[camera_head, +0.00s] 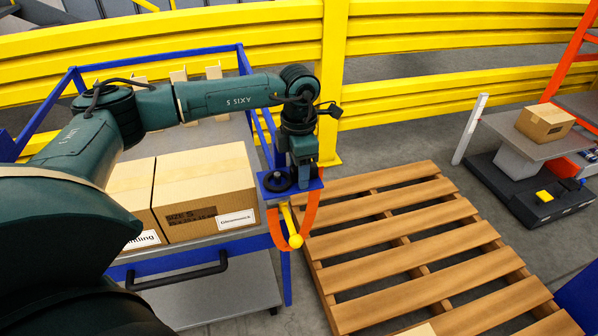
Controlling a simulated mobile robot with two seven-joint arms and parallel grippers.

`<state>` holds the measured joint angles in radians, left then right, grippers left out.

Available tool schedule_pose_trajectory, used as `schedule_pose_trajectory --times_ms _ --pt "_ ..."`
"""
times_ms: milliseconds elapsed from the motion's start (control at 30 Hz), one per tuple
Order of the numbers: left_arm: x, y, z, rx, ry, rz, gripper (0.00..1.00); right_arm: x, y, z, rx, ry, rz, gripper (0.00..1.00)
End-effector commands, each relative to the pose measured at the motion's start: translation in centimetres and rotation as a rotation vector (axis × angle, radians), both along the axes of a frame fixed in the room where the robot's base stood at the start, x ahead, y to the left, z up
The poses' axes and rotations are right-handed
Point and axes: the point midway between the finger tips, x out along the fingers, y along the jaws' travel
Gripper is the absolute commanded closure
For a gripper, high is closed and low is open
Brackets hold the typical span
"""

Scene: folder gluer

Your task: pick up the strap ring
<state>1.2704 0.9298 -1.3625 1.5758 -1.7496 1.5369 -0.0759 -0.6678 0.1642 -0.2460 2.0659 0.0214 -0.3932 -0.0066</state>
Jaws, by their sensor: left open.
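The strap ring (311,213) shows as an orange band in a U shape, hanging at the right front corner of the blue-framed cart. A yellow peg with a ball end (296,240) lies in front of its lower part. The top of the ring is hidden behind a small blue plate and my gripper. My left gripper (302,180) points down right over the blue plate, above the ring. It is open; its fingertips are small and partly hidden, and I cannot tell whether they touch the ring. My right gripper is not in view.
Cardboard boxes (205,190) stand on the cart, left of my gripper. A wooden pallet (420,235) lies on the floor to the right. A yellow guard rail (440,85) runs behind. A scale with a small box (545,122) stands at far right.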

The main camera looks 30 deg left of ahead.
Motion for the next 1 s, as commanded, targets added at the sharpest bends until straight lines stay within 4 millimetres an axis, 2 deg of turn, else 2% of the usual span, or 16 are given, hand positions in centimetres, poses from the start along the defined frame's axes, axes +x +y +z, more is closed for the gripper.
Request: schedule_pose_trajectory --times_ms 67,667,900,1000 --pt "0.0 -0.01 0.01 0.0 0.0 0.0 0.49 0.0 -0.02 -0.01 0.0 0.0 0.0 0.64" --pt "0.0 -0.03 0.06 0.0 0.0 0.0 0.98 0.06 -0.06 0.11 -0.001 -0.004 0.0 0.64" --pt "0.03 -0.03 0.19 -0.001 -0.001 0.0 1.0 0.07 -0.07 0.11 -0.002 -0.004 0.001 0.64" --pt "0.07 -0.03 0.9 -0.001 -0.002 0.0 1.0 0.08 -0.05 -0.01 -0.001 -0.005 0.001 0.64"
